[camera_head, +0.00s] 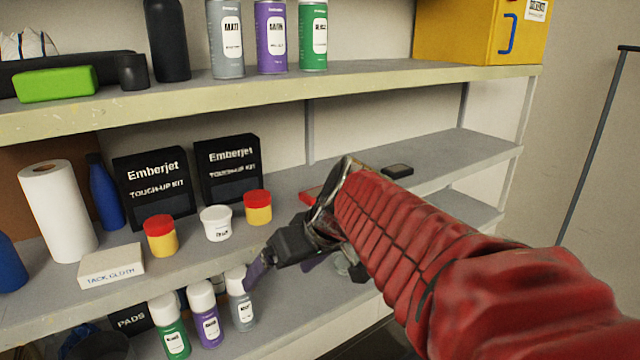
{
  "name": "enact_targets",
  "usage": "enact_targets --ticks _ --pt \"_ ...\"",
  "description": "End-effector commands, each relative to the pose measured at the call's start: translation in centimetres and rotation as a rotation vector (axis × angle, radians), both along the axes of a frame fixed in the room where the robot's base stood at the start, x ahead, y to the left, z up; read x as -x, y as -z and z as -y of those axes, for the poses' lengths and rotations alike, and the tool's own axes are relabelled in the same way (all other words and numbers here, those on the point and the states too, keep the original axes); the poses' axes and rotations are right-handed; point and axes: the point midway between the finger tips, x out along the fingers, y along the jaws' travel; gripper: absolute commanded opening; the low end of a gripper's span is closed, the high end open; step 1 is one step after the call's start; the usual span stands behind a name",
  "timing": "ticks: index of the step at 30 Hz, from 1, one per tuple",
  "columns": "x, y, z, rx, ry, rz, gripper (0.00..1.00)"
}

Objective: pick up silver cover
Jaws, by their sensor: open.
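On the lower shelf stands a grey-silver spray can (242,312) with a pale silver-grey cover (235,279) on its top. It is upright, at the right end of a row with a purple can (208,325) and a green can (173,338), both with pale caps. My gripper (254,274) is open, just right of the silver-grey cover, with its fingers pointing left and down. One dark finger with a purplish tip shows clearly; the other is hard to make out. Whether it touches the can cannot be told. A greyish object behind my arm is mostly hidden.
The middle shelf (440,158) above holds a paper roll (58,212), a tack cloth box (112,266), red-lidded jars (161,236), a white tub (216,223) and black kit boxes (154,188). The lower shelf's front right is fairly clear.

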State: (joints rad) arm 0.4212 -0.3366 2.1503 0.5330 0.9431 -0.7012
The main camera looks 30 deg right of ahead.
Motion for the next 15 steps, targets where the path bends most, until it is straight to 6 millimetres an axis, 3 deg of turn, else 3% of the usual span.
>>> enact_targets --ticks 8,15 --pt "-6.0 -2.2 9.2 -0.041 0.007 0.152 0.96" --pt "-9.2 -3.9 19.6 -0.018 0.033 0.324 0.96"
